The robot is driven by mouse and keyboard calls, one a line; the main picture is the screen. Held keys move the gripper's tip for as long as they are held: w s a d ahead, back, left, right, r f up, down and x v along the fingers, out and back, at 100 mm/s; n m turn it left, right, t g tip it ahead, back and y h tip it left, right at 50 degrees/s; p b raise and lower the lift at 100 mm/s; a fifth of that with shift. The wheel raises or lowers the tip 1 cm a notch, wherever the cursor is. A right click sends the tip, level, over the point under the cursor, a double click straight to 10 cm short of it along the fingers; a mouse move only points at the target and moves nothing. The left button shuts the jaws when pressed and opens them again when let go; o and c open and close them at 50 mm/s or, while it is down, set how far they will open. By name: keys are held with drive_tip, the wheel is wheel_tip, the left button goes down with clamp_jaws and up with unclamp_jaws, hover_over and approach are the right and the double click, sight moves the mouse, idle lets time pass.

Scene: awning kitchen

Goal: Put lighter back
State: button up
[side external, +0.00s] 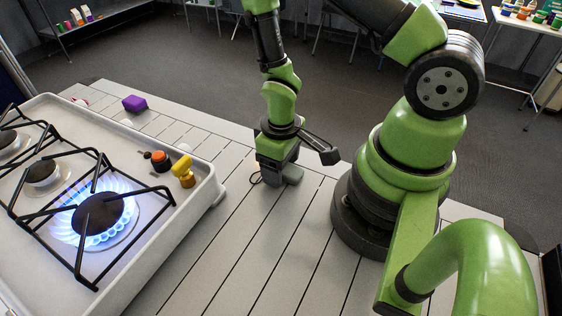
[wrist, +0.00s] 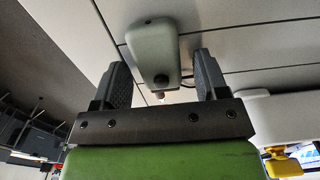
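A pale grey, rounded, elongated object (wrist: 153,45), apparently the lighter, lies on the slatted worktop. It has a dark round spot and a small tip at its near end in the wrist view. In the side view its grey end (side external: 291,175) shows at the foot of my gripper (side external: 272,170). My gripper is low over the worktop, pointing down. In the wrist view the two dark fingers of my gripper (wrist: 160,62) stand apart, one on each side of the grey object, with a visible gap at both sides. A thin dark loop (side external: 255,178) shows beside the gripper.
A white gas stove (side external: 150,243) stands at left with its front burner (side external: 98,214) lit blue. A yellow knob (side external: 183,171) and an orange-topped knob (side external: 160,160) are on its edge. A purple block (side external: 134,103) lies behind. The front worktop slats (side external: 262,255) are clear.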

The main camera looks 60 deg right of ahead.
wheel_tip(320, 180, up, 23)
drive_tip(key=a+m+t, duration=0.1)
drive_tip(key=m+t, duration=0.1)
drive_tip(key=t, duration=0.2)
drive_tip(key=s+a+r+m+t+y, duration=0.2)
drive_tip(key=s+r+t, duration=0.1)
drive_tip(key=s+r, duration=0.3)
wheel_tip(320, 180, up, 2)
drive_tip(key=shift+a+r, duration=0.1)
drive_tip(key=shift+a, duration=0.25)
idle(1.1)
